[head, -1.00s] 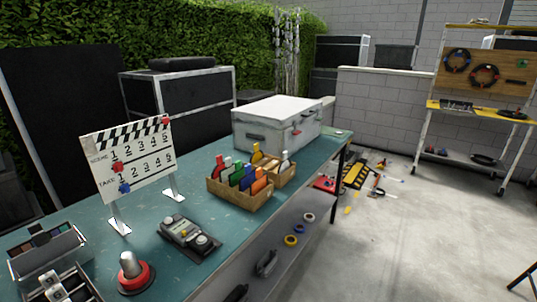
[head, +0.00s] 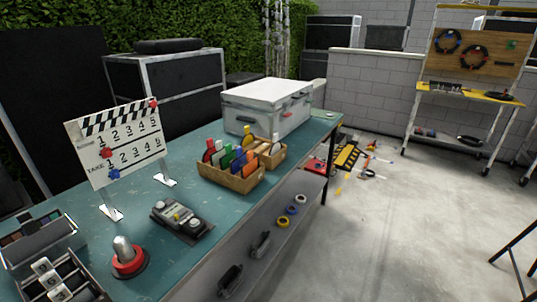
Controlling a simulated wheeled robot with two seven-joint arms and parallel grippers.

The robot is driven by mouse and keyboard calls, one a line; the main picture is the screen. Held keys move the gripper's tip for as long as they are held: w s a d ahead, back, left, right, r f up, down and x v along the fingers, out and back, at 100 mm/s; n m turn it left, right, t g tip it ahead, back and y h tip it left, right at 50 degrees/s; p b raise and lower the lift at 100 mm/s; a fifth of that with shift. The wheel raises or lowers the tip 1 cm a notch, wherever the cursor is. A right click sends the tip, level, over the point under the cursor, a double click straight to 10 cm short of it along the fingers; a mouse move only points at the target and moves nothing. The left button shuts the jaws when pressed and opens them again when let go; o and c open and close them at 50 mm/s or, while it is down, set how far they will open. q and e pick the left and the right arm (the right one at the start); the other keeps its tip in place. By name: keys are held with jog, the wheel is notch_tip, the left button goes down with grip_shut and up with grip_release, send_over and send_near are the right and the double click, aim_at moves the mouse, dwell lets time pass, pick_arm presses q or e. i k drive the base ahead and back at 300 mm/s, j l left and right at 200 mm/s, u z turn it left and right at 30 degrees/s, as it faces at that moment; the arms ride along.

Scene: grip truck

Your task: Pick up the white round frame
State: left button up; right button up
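Neither of my grippers is in view.
A wheeled rack (head: 465,95) stands back right. Tools litter the floor beyond the table; the right foreground floor is mostly clear.

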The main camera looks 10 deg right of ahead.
aim_at(276, 147)
jog(key=i+l+u, duration=0.5)
jog(key=l, duration=0.3)
jog(key=i+l+u, duration=0.2)
jog(key=l, duration=0.25)
jog(key=i+l+u, duration=0.25)
jog(key=l, duration=0.25)
jog(key=l+u, duration=0.25)
jog(key=l, duration=0.2)
jog(key=l+u, duration=0.25)
jog(key=l, duration=0.3)
jog(key=i+l+u, duration=0.2)
jog(key=l, duration=0.35)
jog(key=k, duration=0.1)
